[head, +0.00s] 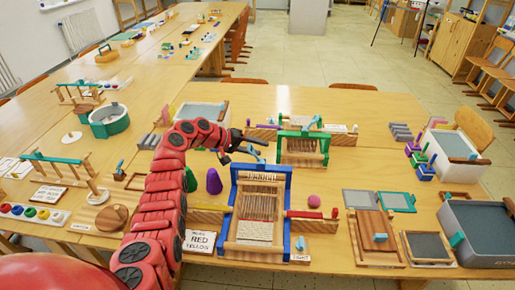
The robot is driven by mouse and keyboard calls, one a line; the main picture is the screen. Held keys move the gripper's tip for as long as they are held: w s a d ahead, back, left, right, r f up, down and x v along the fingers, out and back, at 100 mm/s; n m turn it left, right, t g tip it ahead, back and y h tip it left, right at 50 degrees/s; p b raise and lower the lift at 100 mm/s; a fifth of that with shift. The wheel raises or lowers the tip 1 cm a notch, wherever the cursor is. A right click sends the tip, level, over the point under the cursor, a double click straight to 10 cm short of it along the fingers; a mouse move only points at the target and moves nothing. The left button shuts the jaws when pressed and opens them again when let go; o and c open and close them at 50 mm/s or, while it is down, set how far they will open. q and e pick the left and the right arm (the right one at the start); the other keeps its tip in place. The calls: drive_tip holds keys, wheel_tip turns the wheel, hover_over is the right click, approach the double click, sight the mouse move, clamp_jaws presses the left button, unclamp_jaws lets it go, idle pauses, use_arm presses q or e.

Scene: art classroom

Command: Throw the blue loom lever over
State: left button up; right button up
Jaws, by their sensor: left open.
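The blue loom (233,212) stands upright at the front middle of the table, with a blue frame and pale threads. A light-blue piece (251,152) shows just behind its top bar. It may be the loom's lever, but the picture is too small to be sure. My left gripper (240,145) is open above and behind the loom's top left corner, close to this piece. I cannot tell whether they touch. A smaller light-blue handle (300,243) stands by the loom's right foot. My right gripper is not in view.
A green loom (303,147) stands behind the blue one. Purple (214,182) and green cones stand left of it, near my arm. A pink ball (314,201) and grey trays (485,232) are to the right.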

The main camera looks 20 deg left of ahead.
use_arm(q)
drive_tip(key=shift+a, duration=0.1)
drive_tip(key=b+v, duration=0.2)
drive_tip(key=v, duration=1.5)
drive_tip(key=shift+r, duration=0.2)
drive_tip(key=shift+s, duration=0.15)
